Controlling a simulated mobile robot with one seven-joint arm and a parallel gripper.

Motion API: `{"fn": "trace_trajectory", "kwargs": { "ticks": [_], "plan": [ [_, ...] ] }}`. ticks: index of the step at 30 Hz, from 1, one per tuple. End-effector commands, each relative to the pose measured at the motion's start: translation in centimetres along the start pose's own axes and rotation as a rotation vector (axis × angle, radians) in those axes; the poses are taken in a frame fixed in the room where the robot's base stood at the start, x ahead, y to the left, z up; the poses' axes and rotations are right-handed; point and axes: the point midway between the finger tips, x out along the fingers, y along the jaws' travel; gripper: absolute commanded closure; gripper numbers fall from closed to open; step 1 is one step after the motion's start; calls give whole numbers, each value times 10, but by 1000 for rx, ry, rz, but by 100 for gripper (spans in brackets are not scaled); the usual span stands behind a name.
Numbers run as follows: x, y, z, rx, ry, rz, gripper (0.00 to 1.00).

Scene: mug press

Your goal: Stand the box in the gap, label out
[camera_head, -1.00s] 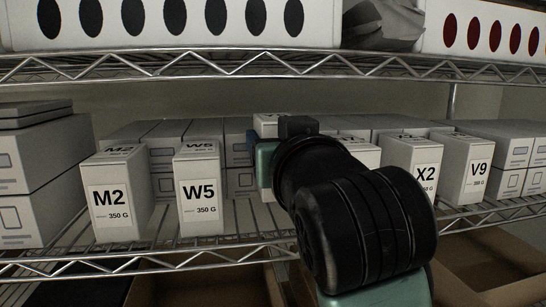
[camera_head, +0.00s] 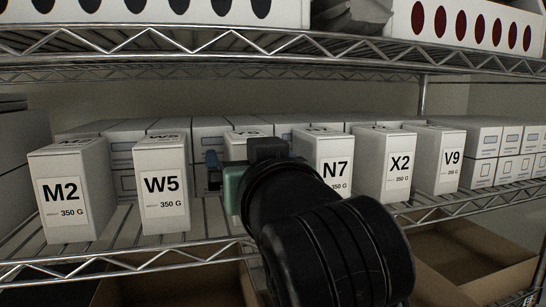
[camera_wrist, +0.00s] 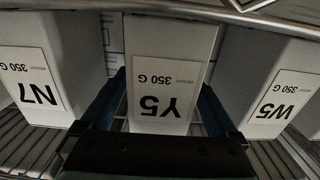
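The white box Y5 (camera_wrist: 165,80) stands upright in the front row between W5 (camera_head: 163,190) and N7 (camera_head: 325,170). Its "Y5 350 G" label faces out toward me and appears upside down in the wrist view. In the head view, only part of box Y5 (camera_head: 247,146) shows behind my arm. My gripper (camera_wrist: 163,80) has one blue finger on each side of Y5. The fingers stand slightly apart from its sides, so it looks open around the box. The gap is occupied by Y5; its lower part is hidden in the head view.
Boxes M2 (camera_head: 72,195), X2 (camera_head: 392,165) and V9 (camera_head: 442,160) stand in the same front row. More pale boxes fill the row behind. The upper wire shelf (camera_head: 200,45) runs above. An open cardboard carton (camera_head: 480,265) sits below right.

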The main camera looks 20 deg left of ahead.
Motion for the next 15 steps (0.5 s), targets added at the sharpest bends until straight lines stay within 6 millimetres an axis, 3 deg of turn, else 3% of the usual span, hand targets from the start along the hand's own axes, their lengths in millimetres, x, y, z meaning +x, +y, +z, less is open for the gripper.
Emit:
{"fn": "trace_trajectory", "kwargs": {
  "ticks": [9,15],
  "plan": [
    [0,0,-6,-1,1,1,5],
    [-33,1,-4,0,4,3,5]
  ]
}}
